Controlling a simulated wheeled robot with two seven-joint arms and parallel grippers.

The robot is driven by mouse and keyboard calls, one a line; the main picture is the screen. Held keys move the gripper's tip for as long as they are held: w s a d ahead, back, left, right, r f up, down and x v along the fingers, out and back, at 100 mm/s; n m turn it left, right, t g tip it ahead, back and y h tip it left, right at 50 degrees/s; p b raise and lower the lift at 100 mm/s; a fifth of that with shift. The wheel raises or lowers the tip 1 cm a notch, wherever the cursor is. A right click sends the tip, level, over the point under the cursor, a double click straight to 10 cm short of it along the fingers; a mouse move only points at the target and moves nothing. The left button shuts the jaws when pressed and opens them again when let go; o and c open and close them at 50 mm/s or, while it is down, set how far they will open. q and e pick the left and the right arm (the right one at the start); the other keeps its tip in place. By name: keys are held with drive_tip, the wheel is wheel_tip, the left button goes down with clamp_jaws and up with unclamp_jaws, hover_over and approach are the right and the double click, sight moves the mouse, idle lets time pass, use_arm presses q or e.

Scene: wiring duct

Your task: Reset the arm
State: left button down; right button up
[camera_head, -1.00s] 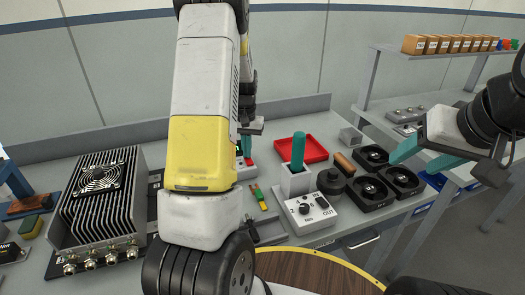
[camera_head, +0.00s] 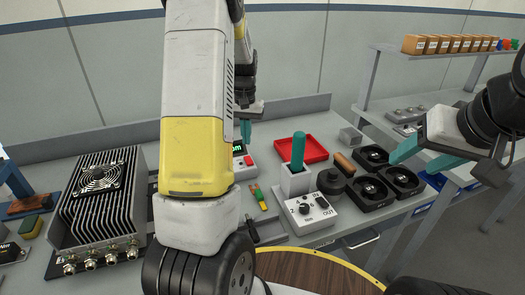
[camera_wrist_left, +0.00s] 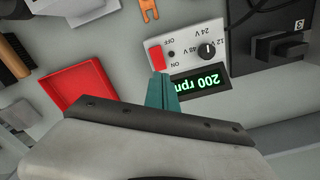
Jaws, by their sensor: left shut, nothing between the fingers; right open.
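My left gripper (camera_head: 245,132) is above the bench, behind my yellow and white left arm. In the left wrist view its teal fingers (camera_wrist_left: 162,92) are together and empty. They hang over a white power box with a red switch (camera_wrist_left: 157,57), a knob and a green display (camera_wrist_left: 200,82) reading 200 rpm. The box (camera_head: 246,169) also shows in the head view, partly hidden by my arm.
A finned metal unit (camera_head: 98,200) stands left on the bench. A red tray (camera_head: 301,149), a holder with a green-handled tool (camera_head: 298,152), a control box (camera_head: 308,213) and black fans (camera_head: 388,181) sit centre to right. A shelf (camera_head: 440,52) with small boxes stands behind.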

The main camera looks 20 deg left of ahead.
use_arm(q)
drive_tip(key=shift+r, duration=0.55)
drive_tip(key=s+d+r+t+h, duration=0.25)
drive_tip(key=s+d+r, duration=0.55)
drive_tip(key=s+r, duration=0.5)
drive_tip(key=s+d+r+m+t, duration=0.1)
drive_tip(key=s+d+r+t, duration=0.1)
drive_tip(key=s, duration=0.4)
drive_tip(key=s+d+r+m+t, duration=0.1)
drive_tip(key=s+d+r, duration=0.1)
drive_tip(key=s, duration=0.4)
drive_tip(key=shift+d+t, duration=0.35)
drive_tip(key=shift+d, duration=0.45)
drive_tip(key=shift+w, duration=0.1)
